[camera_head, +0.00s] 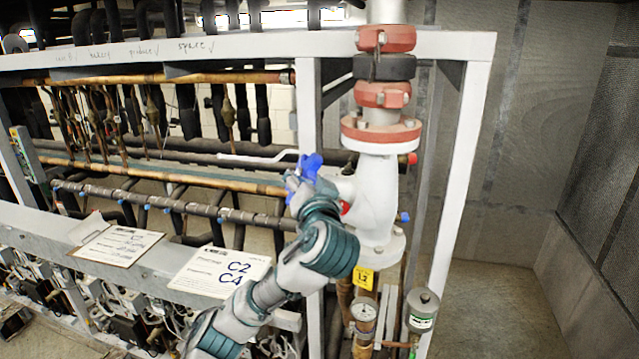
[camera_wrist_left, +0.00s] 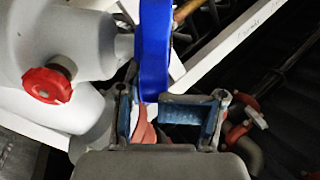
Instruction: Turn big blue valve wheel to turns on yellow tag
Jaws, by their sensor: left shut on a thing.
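The big blue valve wheel (camera_head: 310,164) is on the left side of the white vertical valve body (camera_head: 377,200). In the left wrist view the blue wheel (camera_wrist_left: 154,50) stands edge-on and its rim runs down between the fingers. My left gripper (camera_head: 299,184) is shut on the wheel's rim; its blue-padded fingers (camera_wrist_left: 165,112) show on either side in the wrist view. The gripper covers part of the wheel in the head view. The yellow tag (camera_head: 363,278) hangs below the valve body; its small print looks like "1.2", but I cannot read it surely. My right gripper is not in view.
A white rack frame (camera_head: 459,190) surrounds the pipe. A pressure gauge (camera_head: 364,310) and a grey canister (camera_head: 422,310) stand below the valve. A red knob (camera_wrist_left: 47,86) sits near the wheel in the wrist view. Free floor (camera_head: 510,300) lies right of the rack.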

